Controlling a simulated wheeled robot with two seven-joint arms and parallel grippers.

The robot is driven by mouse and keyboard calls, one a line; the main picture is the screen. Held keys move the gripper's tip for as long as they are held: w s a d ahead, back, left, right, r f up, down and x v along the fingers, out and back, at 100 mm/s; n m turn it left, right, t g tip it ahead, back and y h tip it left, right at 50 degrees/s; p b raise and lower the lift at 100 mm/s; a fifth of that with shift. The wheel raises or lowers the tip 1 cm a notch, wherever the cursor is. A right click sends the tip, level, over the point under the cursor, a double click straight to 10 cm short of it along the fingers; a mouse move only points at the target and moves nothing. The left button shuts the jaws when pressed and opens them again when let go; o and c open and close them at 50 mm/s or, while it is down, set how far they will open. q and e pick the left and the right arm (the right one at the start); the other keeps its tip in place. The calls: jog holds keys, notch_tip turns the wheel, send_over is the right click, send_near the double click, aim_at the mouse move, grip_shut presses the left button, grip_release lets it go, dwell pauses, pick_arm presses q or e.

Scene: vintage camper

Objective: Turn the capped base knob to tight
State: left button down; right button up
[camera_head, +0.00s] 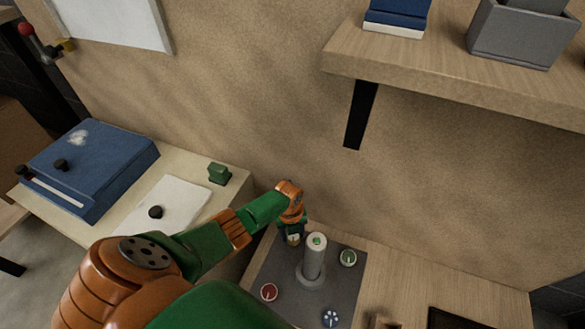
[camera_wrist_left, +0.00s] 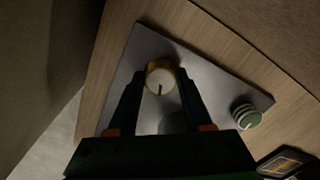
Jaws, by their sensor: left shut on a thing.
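A grey base plate (camera_head: 270,262) lies on the wooden worktop. A round knob with a yellow rim and a pale cap (camera_wrist_left: 160,80) sits at the plate's far corner. A short dark mark on its cap points toward the bottom of the left wrist view. My left gripper (camera_head: 293,237) reaches down over this knob; in the left wrist view its two fingers (camera_wrist_left: 160,84) stand on both sides of it, shut on it. The gripper mostly hides the knob in the head view. My right gripper is in neither view.
A grey post (camera_head: 314,258) rises from the plate close beside my left gripper. A green knob (camera_head: 348,257), also in the wrist view (camera_wrist_left: 246,116), a red knob (camera_head: 268,292) and a blue-and-white knob (camera_head: 330,318) surround it. A wooden shelf (camera_head: 450,75) overhangs at upper right.

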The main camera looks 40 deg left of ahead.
pick_arm(q)
jog(key=shift+d+m, duration=0.1)
jog(key=shift+m, duration=0.2)
dwell(0.4)
jog(key=shift+c, duration=1.6)
grip_release()
jog(key=shift+r, duration=0.1)
